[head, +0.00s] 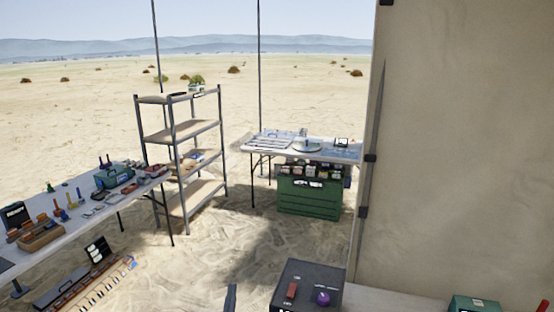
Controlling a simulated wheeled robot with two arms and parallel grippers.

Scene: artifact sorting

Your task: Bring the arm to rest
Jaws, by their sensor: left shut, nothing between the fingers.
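My left gripper (231,298) shows only as a narrow dark tip at the bottom edge, left of centre. It is shut with nothing in it, and it appears apart from the things around it. Most of that arm is below the picture. My right gripper is not in view.
A long table (90,212) with tools stands at left, with a tray (75,293) low in front. A metal shelf (180,133) and a far table (262,151) above a green crate (308,196) stand behind. A dark box (318,272) and tan canvas wall (460,150) are at right.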

